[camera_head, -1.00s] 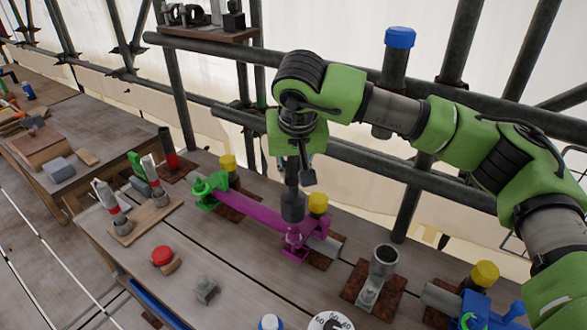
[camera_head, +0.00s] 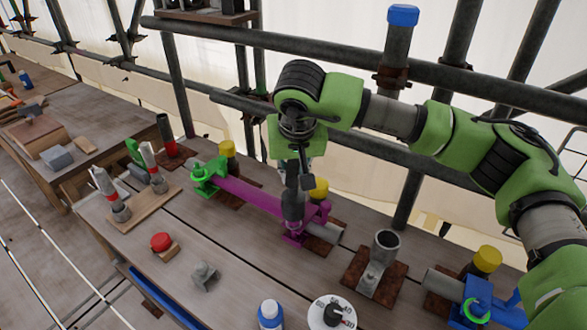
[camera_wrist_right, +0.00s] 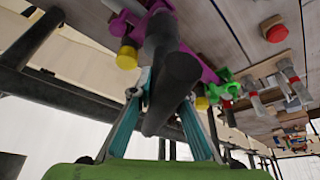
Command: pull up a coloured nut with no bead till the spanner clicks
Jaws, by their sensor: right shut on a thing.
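My right gripper (camera_head: 300,180) points down over the bench and is shut on the dark grey spanner (camera_head: 293,207). In the right wrist view its teal fingers clasp the spanner's thick dark shaft (camera_wrist_right: 170,95). The spanner stands about upright, its lower end at the magenta coupler (camera_head: 255,199), over the nut end (camera_head: 293,238); whether it is fully seated is hidden. A green coupler (camera_head: 207,174) sits at the magenta piece's left end. A blue coupler (camera_head: 482,306) is at the lower right. Beads on the nuts are too small to tell. My left gripper is not in view.
Scaffold rails run behind.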

